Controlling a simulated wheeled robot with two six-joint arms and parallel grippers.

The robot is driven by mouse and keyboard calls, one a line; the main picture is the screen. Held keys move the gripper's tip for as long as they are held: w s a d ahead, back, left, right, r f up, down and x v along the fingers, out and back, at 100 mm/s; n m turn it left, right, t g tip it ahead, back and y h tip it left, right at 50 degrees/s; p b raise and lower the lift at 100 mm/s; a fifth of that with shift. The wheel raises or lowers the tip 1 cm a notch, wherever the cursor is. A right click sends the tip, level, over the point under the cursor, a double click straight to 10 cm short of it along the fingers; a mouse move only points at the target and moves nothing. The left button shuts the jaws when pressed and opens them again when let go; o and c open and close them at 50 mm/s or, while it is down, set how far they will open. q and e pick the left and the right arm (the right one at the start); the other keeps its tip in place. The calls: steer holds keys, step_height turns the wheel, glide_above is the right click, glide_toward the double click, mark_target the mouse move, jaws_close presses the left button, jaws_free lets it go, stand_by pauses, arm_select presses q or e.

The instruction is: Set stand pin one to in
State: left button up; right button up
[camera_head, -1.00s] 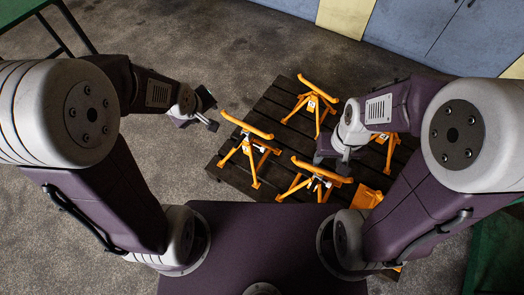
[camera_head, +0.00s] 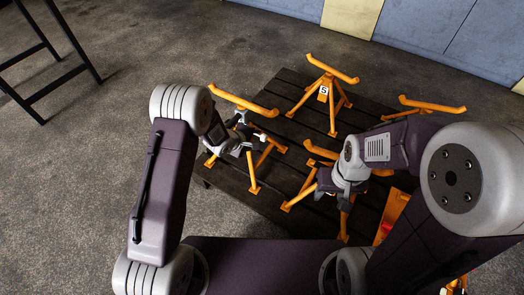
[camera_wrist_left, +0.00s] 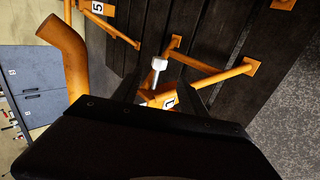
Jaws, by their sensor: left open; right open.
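Stand one is the orange jack stand (camera_head: 243,102) at the left of the pallet, with a curved top bar. Its "1" label (camera_wrist_left: 168,102) shows in the left wrist view.
The dark slatted pallet (camera_head: 282,105) carries several orange stands. Stand five (camera_head: 325,90) is at the back and another stand (camera_head: 432,105) is at the right. An orange piece (camera_head: 392,215) lies at the front right. Grey floor to the left is clear up to a black-legged table (camera_head: 80,45).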

mark_target(263, 138)
arm_select(q)
steer(key=b+x, duration=0.5)
steer(key=x, duration=0.3)
steer(key=shift+s, duration=0.1)
steer(key=shift+w+d+f, duration=0.2)
steer(key=shift+w+f, duration=0.15)
steer(key=shift+w, duration=0.05)
jaws_close()
arm_select(e)
step_height(263, 138, down, 6)
steer(key=shift+r, duration=0.15)
stand_by(0.4)
